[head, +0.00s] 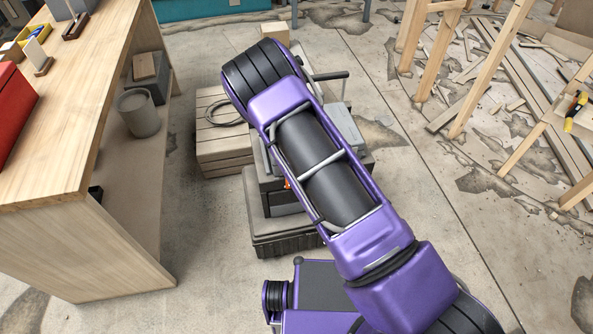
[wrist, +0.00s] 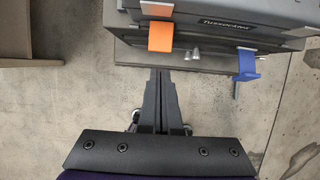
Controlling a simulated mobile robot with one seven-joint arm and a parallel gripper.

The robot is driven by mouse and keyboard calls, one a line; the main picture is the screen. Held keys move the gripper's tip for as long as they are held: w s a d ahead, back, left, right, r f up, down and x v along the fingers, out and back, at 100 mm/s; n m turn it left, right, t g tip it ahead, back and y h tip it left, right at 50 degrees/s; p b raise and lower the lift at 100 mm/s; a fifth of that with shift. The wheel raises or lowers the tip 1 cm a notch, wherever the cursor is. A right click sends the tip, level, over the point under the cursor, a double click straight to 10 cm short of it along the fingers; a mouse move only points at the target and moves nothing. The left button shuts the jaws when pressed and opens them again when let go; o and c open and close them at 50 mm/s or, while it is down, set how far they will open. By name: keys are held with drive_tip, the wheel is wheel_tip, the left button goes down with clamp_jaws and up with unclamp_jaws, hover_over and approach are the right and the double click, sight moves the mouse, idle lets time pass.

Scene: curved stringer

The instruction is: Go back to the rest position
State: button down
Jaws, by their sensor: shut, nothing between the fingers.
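My gripper (wrist: 158,76) shows in the wrist view with its two dark fingers together and nothing between them. Its tips are beside the lower edge of a grey toolbox (wrist: 215,30) with an orange latch (wrist: 160,37) and a blue latch (wrist: 246,66); I cannot tell whether they touch. In the head view my purple arm stretches up and left across the middle and hides the gripper.
A stack of grey and black cases (head: 285,236) and a wooden crate (head: 220,146) stand beneath and beside my arm. A wooden workbench (head: 75,110) fills the left. Sawhorse legs (head: 490,70) and loose planks lie right. The concrete floor between is mostly clear.

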drive_tip(key=shift+w+a+r, duration=0.1)
drive_tip(key=shift+w+r, duration=0.15)
drive_tip(key=shift+r, duration=0.4)
